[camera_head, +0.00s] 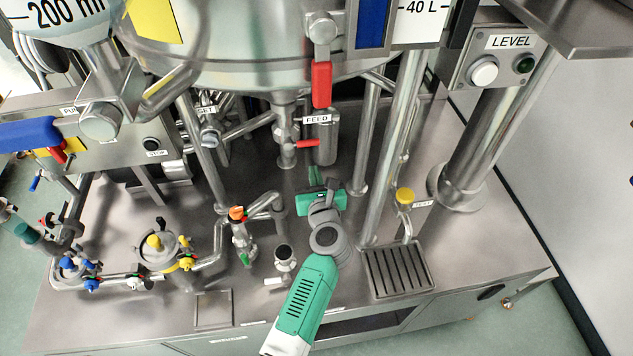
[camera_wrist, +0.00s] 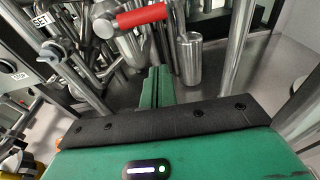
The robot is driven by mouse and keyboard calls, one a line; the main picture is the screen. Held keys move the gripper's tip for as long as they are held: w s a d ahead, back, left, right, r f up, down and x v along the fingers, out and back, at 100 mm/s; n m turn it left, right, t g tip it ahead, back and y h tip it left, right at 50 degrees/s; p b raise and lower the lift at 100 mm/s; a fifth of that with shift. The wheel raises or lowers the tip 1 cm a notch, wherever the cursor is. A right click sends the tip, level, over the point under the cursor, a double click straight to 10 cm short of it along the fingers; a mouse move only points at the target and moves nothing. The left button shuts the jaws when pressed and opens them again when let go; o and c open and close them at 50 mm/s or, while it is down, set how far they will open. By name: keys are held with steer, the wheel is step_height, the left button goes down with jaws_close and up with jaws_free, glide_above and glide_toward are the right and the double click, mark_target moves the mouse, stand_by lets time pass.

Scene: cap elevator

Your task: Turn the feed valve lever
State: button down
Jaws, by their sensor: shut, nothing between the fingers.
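The feed valve lever (camera_head: 307,144) is a small red handle on a metal valve under the tank, just below the FEED label (camera_head: 316,119). In the wrist view the red lever (camera_wrist: 141,16) shows at the top, pointing right from its metal pivot. My gripper (camera_head: 314,174) is green, with its fingers pointing toward the valve. It is below the lever in the head view and apart from it. In the wrist view my gripper (camera_wrist: 158,72) has its two green fingers together, with nothing between them.
A metal cylinder (camera_head: 327,145) hangs right of the lever, also seen in the wrist view (camera_wrist: 190,60). A larger red handle (camera_head: 321,84) hangs above. Upright pipes (camera_head: 395,150) stand to the right. A drain grate (camera_head: 398,270) lies at the front right of the steel deck.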

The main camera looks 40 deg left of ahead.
mark_target(303, 144)
steer(key=shift+w+a+r+p, duration=0.35)
steer(key=shift+w+a+r, duration=0.3)
steer(key=shift+a+r, duration=0.15)
steer(key=shift+w+a+r+p, duration=0.3)
steer(key=shift+w+a+r, duration=0.35)
steer(key=shift+r, duration=0.2)
